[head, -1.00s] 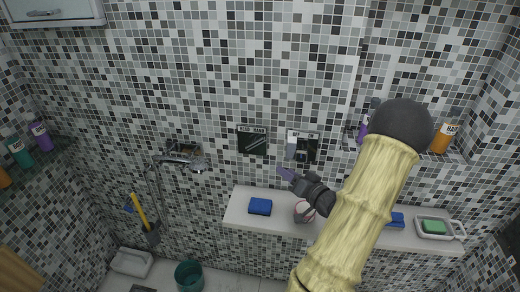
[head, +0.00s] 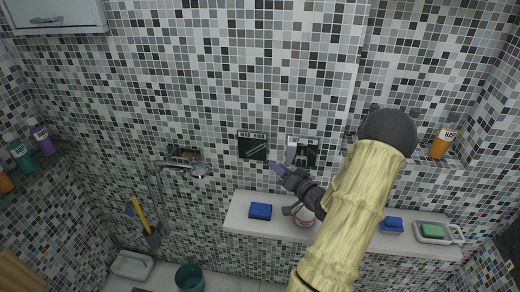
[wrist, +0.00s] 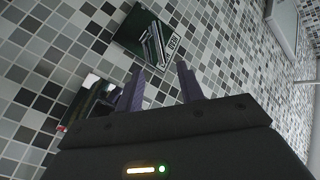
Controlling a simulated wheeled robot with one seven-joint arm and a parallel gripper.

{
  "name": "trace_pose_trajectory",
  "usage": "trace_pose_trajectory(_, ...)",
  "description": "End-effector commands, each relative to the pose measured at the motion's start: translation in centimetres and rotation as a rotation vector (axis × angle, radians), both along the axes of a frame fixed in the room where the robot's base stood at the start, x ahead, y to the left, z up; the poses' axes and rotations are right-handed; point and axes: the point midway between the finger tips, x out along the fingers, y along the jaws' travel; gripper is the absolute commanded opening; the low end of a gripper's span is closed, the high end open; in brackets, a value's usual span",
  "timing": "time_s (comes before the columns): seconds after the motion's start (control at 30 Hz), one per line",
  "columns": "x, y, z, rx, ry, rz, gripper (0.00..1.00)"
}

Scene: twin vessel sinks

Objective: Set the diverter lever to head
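The diverter plate (head: 252,147) is a dark panel on the tiled wall, with a label strip along its top that seems to read HEAD and HAND. Its lever is a thin, pale slanted bar; it also shows in the wrist view (wrist: 152,44), beside the HEAD label. I cannot tell which setting it is at. My gripper (head: 275,167) is just below and right of the plate in the head view. In the wrist view its two purple fingers (wrist: 160,77) are apart with nothing between them. The plate lies beyond the fingertips, with a visible gap in the picture.
A second control panel (head: 302,152) is right of the diverter plate. A hand shower (head: 182,164) hangs at left.

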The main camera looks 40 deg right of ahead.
Motion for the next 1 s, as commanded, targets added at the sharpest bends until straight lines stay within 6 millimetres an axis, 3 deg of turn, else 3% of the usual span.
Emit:
trace_pose_trajectory(0.4, 7.5, -0.3, 0.3, 0.001, -0.001, 0.002, 0.38)
trace_pose_trajectory(0.6, 10.2, -0.5, 0.2, 0.001, -0.001, 0.001, 0.38)
trace_pose_trajectory(0.97, 10.9, -0.5, 0.0, 0.001, 0.001, -0.001, 0.38)
trace_pose_trajectory(1.0, 10.8, -0.5, 0.0, 0.001, 0.001, -0.001, 0.34)
